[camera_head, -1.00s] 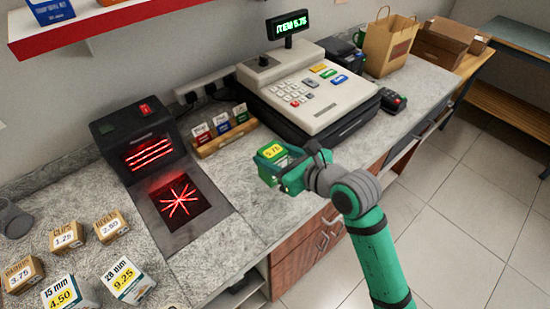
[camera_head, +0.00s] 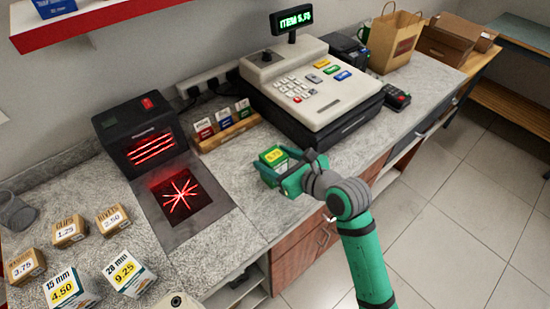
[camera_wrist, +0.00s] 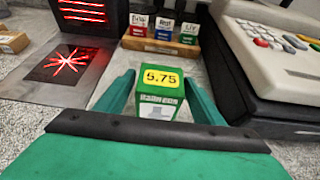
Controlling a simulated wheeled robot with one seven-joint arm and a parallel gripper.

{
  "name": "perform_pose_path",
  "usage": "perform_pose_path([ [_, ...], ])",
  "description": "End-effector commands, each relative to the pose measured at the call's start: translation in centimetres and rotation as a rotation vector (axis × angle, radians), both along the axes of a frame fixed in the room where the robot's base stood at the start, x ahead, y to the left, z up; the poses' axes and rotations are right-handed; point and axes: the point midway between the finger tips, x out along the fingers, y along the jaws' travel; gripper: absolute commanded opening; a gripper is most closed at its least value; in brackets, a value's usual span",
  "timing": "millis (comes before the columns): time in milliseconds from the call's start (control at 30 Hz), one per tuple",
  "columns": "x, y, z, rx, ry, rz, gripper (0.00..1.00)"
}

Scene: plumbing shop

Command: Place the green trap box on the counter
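The green trap box (camera_head: 273,156), with a yellow 5.75 label, stands upright on the grey counter (camera_head: 235,160), between the scanner and the cash register. My gripper (camera_head: 283,170) is low over the counter, around the box. In the wrist view the box (camera_wrist: 160,90) sits between the two green fingers (camera_wrist: 160,82), with narrow gaps showing at its sides, so the gripper looks open. The underside of the box is hidden, so its contact with the counter is not directly visible.
A scanner with red beams (camera_head: 180,197) lies to the left and a cash register (camera_head: 315,90) to the right. A card holder (camera_head: 228,130) stands behind. Small priced boxes (camera_head: 70,230) are at the far left. The counter's front edge is close by.

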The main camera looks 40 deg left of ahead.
Motion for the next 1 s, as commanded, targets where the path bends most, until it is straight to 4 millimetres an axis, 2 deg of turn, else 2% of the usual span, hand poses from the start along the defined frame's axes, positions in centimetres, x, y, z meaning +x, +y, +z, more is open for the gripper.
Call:
perform_pose_path([
  [367,0.0,-0.1,0.3,-0.001,0.0,-0.001,0.67],
  [467,0.1,-1.0,0.7,0.0,-0.002,-0.004,0.67],
  [800,-0.3,-7.0,3.2,0.0,-0.002,-0.008,0.67],
  [1000,-0.7,-9.8,4.4,0.0,-0.001,-0.004,0.67],
])
